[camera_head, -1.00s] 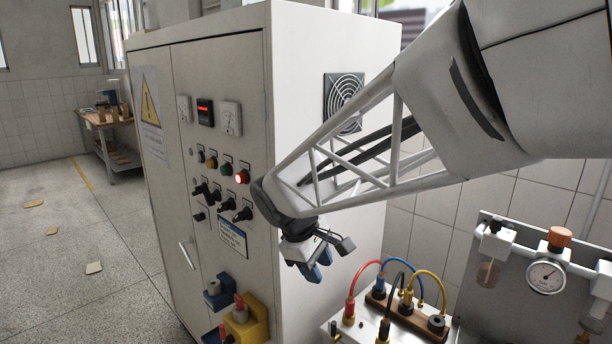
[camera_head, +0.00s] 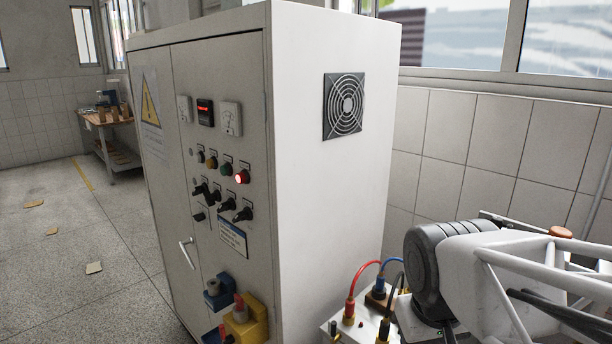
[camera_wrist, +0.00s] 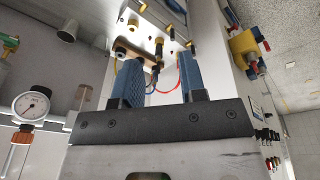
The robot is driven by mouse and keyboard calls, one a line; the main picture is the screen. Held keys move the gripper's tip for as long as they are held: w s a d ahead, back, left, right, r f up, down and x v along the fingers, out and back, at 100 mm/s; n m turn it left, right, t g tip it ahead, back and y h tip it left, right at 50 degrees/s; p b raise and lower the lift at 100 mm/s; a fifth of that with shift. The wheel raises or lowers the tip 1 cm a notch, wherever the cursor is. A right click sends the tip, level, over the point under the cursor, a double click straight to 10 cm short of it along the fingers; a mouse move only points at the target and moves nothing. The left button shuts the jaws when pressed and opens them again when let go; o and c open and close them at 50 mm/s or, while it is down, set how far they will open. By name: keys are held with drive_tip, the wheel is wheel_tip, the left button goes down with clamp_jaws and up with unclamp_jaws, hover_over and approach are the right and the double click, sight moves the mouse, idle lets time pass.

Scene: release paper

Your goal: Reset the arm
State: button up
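My arm (camera_head: 510,270) is at the lower right in the head view, in front of the cable box. My gripper is outside the head view. In the wrist view my gripper (camera_wrist: 160,70) has two blue fingers that stand well apart. I see nothing held between them; red and blue cables (camera_wrist: 179,86) show behind the gap. The picture from the wrist is turned, with the gauge at the left and the control cabinet at the right.
A tall white control cabinet (camera_head: 330,200) with knobs and a lit red lamp (camera_head: 241,177) stands in the middle. Beside it is a box with plugged cables (camera_head: 362,290). A round gauge (camera_wrist: 31,105) shows in the wrist view. The floor (camera_head: 60,270) at left is mostly clear.

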drive_tip(key=shift+s+d+f+m, duration=0.25)
drive_tip(key=shift+s+m, duration=0.1)
drive_tip(key=shift+s, duration=0.35)
drive_tip(key=shift+s+d+f+m, duration=0.15)
drive_tip(key=shift+s+d+m, duration=0.15)
drive_tip(key=shift+s, duration=0.4)
idle(2.3)
